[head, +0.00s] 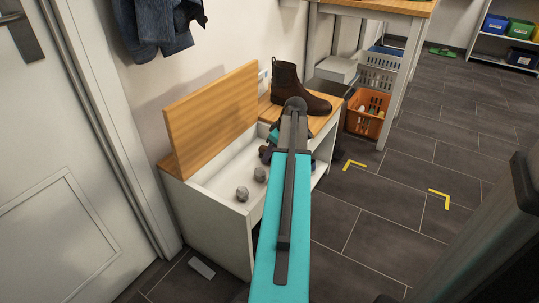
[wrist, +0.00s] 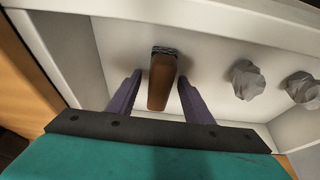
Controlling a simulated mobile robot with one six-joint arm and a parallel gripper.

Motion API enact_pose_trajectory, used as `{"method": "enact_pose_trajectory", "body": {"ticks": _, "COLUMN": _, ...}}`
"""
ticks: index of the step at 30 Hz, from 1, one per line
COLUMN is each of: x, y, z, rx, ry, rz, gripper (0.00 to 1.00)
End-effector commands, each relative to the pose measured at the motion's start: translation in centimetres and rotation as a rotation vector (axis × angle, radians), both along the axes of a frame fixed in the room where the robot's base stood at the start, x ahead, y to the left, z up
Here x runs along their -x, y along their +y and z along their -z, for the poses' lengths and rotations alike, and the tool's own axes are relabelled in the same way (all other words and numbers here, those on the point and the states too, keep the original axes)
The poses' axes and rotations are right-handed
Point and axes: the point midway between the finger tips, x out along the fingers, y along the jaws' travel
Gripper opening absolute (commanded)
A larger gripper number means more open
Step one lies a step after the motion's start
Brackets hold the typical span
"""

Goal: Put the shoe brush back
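The shoe brush (wrist: 161,88), a brown block with a dark bristly end, lies in the white compartment of the bench in the wrist view. My gripper (wrist: 159,78) is open over the compartment. Its two purple fingers stand on either side of the brush, with a visible gap on each side. In the head view my teal arm reaches over the bench (head: 213,222) and hides most of the gripper and the brush. The bench's wooden lid (head: 212,115) stands open.
Two grey crumpled lumps (head: 242,194) lie in the compartment, right of the brush in the wrist view. A dark brown boot (head: 290,88) stands on the bench's closed right part. An orange basket (head: 366,119) sits under the table. The tiled floor on the right is largely clear.

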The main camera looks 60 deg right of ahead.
Motion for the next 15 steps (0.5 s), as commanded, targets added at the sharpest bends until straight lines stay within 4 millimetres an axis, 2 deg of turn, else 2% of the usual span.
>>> {"method": "enact_pose_trajectory", "body": {"ticks": 11, "x": 0.0, "y": 0.0, "z": -0.3, "rx": 0.001, "ry": 0.0, "rz": 0.0, "gripper": 0.46}}
{"method": "enact_pose_trajectory", "body": {"ticks": 15, "x": 0.5, "y": -0.1, "z": -1.6, "rx": 0.001, "ry": -0.001, "rz": 0.002, "gripper": 0.46}}
